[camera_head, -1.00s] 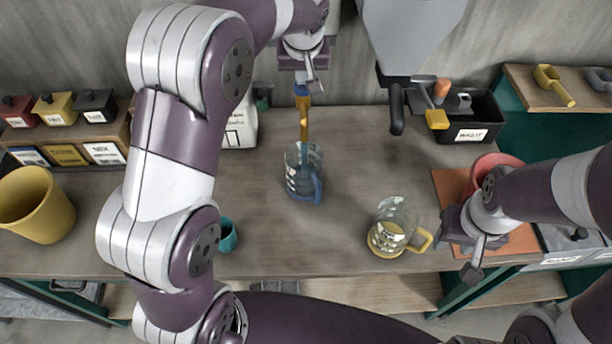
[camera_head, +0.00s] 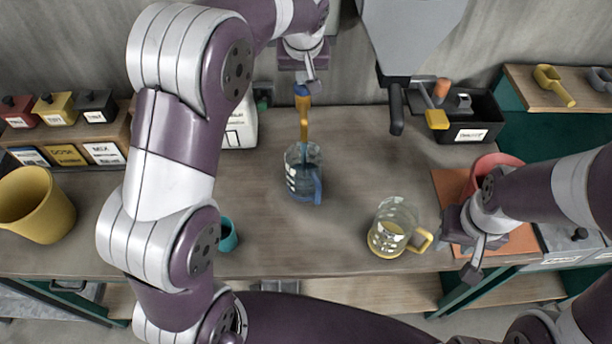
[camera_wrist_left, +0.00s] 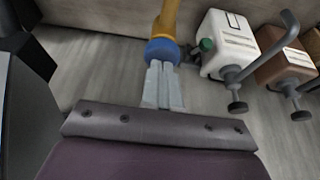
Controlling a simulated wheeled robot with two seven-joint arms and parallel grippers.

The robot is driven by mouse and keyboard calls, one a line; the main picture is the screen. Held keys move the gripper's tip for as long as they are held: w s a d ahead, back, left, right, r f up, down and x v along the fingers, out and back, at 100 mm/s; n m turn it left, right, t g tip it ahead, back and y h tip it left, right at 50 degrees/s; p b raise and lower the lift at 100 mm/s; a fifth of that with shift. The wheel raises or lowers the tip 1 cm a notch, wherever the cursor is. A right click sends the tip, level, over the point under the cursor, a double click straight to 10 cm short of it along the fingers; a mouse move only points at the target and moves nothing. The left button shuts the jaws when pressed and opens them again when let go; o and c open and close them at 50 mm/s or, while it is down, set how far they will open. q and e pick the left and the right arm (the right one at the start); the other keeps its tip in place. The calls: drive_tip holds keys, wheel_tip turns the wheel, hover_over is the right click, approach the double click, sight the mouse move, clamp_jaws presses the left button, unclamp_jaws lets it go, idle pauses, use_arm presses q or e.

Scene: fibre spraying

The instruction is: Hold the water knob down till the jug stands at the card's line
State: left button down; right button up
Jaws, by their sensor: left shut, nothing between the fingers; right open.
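A clear jug with a blue handle (camera_head: 305,175) stands upright under a yellow-brown tap (camera_head: 304,125). It holds bluish liquid; its exact level against the white marks is hard to read. The tap's blue knob (camera_head: 302,90) also shows in the left wrist view (camera_wrist_left: 161,50). My left gripper (camera_head: 311,84) is shut and empty, its fingertips (camera_wrist_left: 163,68) right at the knob; I cannot tell whether they touch it. My right gripper (camera_head: 472,268) is open and empty at the table's right front. No card with a line can be clearly made out.
A jug with a yellow handle (camera_head: 395,230) holds pale liquid near the front right. A yellow bucket (camera_head: 38,205) and a teal cup (camera_head: 227,235) stand at left. A grey hopper (camera_head: 410,35) hangs at the back. The table between the two jugs is clear.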

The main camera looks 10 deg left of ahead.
use_arm(q)
drive_tip(key=shift+r, duration=0.15)
idle(2.5)
wheel_tip(320, 180, up, 6)
drive_tip(key=p, duration=0.4)
drive_tip(key=shift+f+p, duration=0.25)
drive_tip(key=shift+p, duration=0.15)
drive_tip(key=shift+f, duration=0.1)
drive_tip(key=s+f+m+g+b, duration=0.1)
drive_tip(key=s+f+b, duration=0.1)
drive_tip(key=s+f, duration=0.3)
drive_tip(key=s+a+f+m+g+b, duration=0.1)
drive_tip(key=s+f, duration=0.5)
drive_tip(key=s, duration=0.6)
drive_tip(key=s+a+f+m+g+h+b, duration=0.1)
drive_tip(key=s+f+b, duration=0.2)
drive_tip(key=s+f, duration=0.2)
drive_tip(key=s, duration=0.3)
drive_tip(key=shift+s+a+f, duration=0.15)
drive_tip(key=shift+s+a, duration=0.05)
drive_tip(key=shift+s, duration=0.2)
